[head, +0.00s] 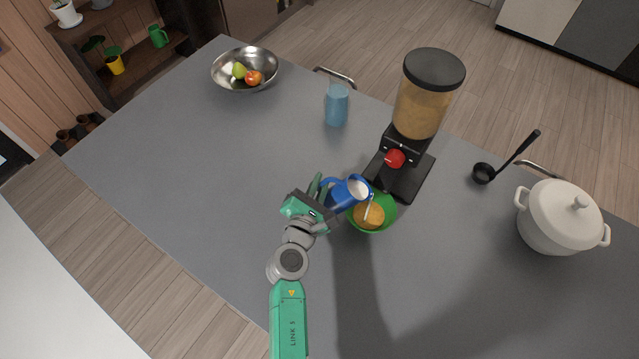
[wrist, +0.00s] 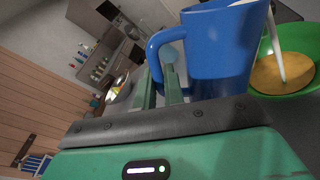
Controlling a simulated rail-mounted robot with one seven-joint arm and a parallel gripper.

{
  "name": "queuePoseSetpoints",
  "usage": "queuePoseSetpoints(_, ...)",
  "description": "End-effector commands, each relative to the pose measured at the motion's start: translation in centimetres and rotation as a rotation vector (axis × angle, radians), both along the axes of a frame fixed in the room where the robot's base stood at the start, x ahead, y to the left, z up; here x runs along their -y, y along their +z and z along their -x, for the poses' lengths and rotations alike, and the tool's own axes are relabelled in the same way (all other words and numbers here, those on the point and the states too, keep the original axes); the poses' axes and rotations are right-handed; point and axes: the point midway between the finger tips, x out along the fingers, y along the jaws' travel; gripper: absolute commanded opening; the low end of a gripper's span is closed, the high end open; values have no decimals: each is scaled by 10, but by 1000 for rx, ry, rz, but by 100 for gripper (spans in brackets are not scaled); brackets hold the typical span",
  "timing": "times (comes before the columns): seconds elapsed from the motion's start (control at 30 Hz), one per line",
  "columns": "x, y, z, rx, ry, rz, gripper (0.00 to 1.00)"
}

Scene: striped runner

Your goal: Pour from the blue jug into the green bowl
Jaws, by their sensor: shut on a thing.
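A thin white stream runs from the jug's lip into the bowl, onto orange-brown contents. My gripper (head: 322,190) is shut on the jug at its handle side.
A dispenser (head: 420,105) with a red knob stands just behind the bowl. A blue glass (head: 336,105), a metal fruit bowl (head: 226,80), a black ladle (head: 484,173) and a white pot (head: 560,225) stand farther off. The grey table's left part is clear.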

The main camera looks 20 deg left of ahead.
Motion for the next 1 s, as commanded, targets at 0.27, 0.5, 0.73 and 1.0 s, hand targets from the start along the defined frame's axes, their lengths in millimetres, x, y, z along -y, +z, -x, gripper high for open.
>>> queuePoseSetpoints(0.27, 0, 1, 0, 2, 0, 0, 0)
queuePoseSetpoints(0.5, 0, 2, 0, 0, 0, -18, 0)
queuePoseSetpoints(0.73, 0, 2, 0, 0, 0, -17, 0)
queuePoseSetpoints(1.0, 0, 4, 0, -1, 0, -30, 0)
